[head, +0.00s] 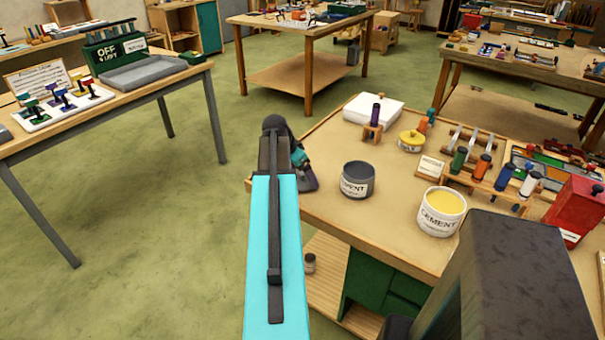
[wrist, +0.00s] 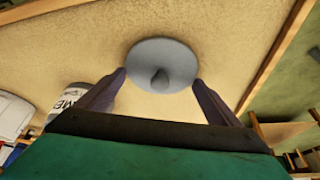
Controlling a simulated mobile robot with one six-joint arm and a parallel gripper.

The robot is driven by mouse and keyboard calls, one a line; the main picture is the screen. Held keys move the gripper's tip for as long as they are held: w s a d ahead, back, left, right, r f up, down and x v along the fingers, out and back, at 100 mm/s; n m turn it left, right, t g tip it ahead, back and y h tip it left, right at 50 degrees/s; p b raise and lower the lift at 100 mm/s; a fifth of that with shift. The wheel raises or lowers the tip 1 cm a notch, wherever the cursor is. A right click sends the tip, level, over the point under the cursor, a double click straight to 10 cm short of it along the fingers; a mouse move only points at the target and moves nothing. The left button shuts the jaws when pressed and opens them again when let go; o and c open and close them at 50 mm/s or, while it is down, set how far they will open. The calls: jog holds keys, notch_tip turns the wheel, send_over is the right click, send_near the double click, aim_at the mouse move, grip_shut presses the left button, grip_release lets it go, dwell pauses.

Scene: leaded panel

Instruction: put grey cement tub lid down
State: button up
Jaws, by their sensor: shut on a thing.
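The grey cement tub lid (wrist: 163,65) is a round disc with a knob. In the wrist view it sits between the two fingertips of my gripper (wrist: 160,78), which is shut on it, with the tan tabletop behind it. I cannot tell the gap to the table. In the head view my arm hides the lid, and my gripper (head: 303,167) is at the table's left edge. The grey cement tub (head: 357,180) stands open on the table, right of my gripper. Its label also shows beside the left finger in the wrist view (wrist: 68,103).
A white cement tub (head: 441,212) with yellow contents stands to the right. A yellow lid (head: 411,141), a white box (head: 373,110), a bottle rack (head: 487,183) and a red box (head: 577,210) fill the back and right. Tabletop (head: 319,203) left and front of the grey tub is bare.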

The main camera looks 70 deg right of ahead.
jog(key=shift+f, duration=0.15)
jog(key=o, duration=0.9)
jog(key=shift+r, duration=0.25)
jog(key=b+v, duration=0.2)
jog(key=v, duration=1)
jog(key=shift+f, duration=0.1)
